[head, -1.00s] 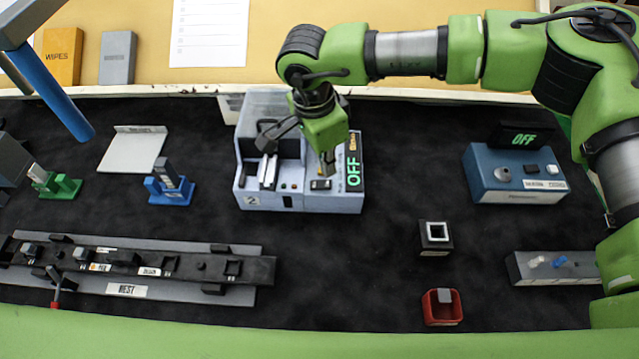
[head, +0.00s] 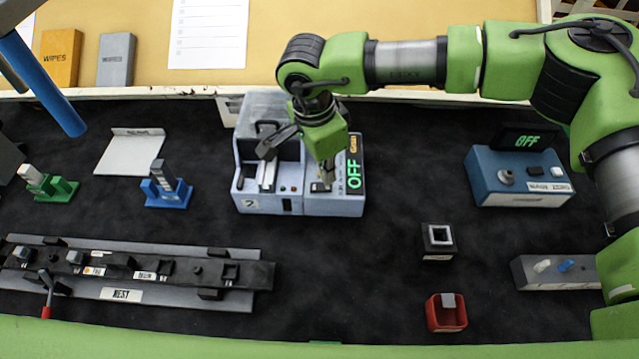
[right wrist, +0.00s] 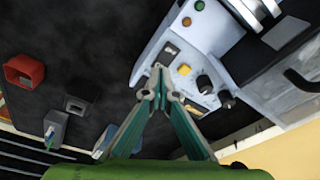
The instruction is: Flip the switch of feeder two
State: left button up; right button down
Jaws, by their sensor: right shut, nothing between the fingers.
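Feeder two is the light blue-grey box (head: 262,207) marked 2, in the middle of the head view. Its upright display (head: 354,174) reads OFF in green. My right gripper (head: 322,184) is shut and empty, pointing down over the feeder's right-hand panel. In the right wrist view the closed fingertips (right wrist: 158,70) are at the panel's edge, beside a small black switch (right wrist: 170,49). I cannot tell whether they touch it. The fingers largely cover the switch in the head view. A yellow button (right wrist: 184,69) and a black knob (right wrist: 204,83) sit nearby. My left gripper is not in view.
A blue box (head: 515,190) with its own OFF display stands at the right. A black block (head: 437,254) and a red cup (head: 446,325) lie in front. A long black rail (head: 130,268) and green (head: 62,190) and blue (head: 168,198) stands are at the left.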

jog(key=shift+f+b, duration=1.1)
jog(key=shift+f, duration=0.05)
dwell(0.9)
jog(key=shift+r, duration=0.15)
jog(key=shift+r+p, duration=0.45)
jog(key=shift+r, duration=0.5)
jog(key=shift+r+p, duration=0.8)
jog(key=shift+r, duration=1.7)
